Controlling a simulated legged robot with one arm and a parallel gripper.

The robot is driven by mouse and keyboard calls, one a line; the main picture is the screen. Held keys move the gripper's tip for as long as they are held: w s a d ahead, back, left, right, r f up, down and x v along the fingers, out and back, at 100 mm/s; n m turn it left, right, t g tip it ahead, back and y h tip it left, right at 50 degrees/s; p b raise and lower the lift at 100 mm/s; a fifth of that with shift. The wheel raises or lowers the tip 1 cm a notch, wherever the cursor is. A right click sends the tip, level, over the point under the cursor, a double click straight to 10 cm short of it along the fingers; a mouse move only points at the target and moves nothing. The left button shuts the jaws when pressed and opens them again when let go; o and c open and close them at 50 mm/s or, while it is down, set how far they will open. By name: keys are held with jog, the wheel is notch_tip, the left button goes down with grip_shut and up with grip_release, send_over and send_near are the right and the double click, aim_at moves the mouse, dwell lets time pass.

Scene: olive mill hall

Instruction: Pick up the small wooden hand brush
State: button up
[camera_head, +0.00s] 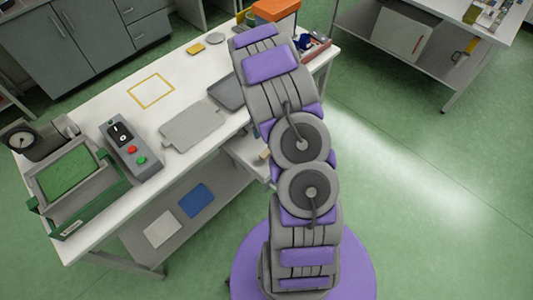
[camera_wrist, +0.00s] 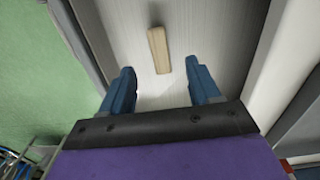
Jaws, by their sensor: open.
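A small wooden piece (camera_wrist: 159,50), which looks like the hand brush seen from above, lies on a pale surface in the wrist view. Its bristles cannot be made out. A bit of wood (camera_head: 265,154) also shows in the head view, in the pulled-out drawer (camera_head: 243,154) under the bench top, partly hidden by my arm. My gripper (camera_wrist: 161,80) is open, with its two blue fingers apart and nothing between them. The wooden piece lies just beyond the fingertips, roughly centred between them. In the head view my arm hides the gripper.
The white bench (camera_head: 190,68) carries a grey tray (camera_head: 198,126), a control box (camera_head: 131,148) and a green-screened frame (camera_head: 68,174). An orange box (camera_head: 275,10) stands at the far end. Drawer walls (camera_wrist: 270,60) flank the gripper. Green floor is free to the right.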

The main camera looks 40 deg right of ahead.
notch_tip(320, 180, down, 3)
jog(key=shift+a, duration=0.15)
jog(key=d+f, duration=0.3)
jog(key=shift+d+b, duration=0.1)
jog(key=shift+b, duration=0.25)
jog(key=f, duration=0.1)
jog(key=a+f, duration=0.1)
jog(key=f, duration=0.1)
jog(key=shift+a, duration=0.6)
jog(key=shift+d+f+b, duration=0.3)
jog(key=shift+d, duration=0.65)
jog(key=shift+a, duration=0.8)
jog(key=shift+d, duration=0.55)
jog(key=c, duration=0.3)
jog(key=shift+d+f, duration=0.1)
jog(key=c, duration=0.3)
jog(key=shift+a, duration=0.5)
jog(key=c, duration=0.5)
jog(key=shift+c, duration=0.2)
jog(key=shift+d, duration=0.1)
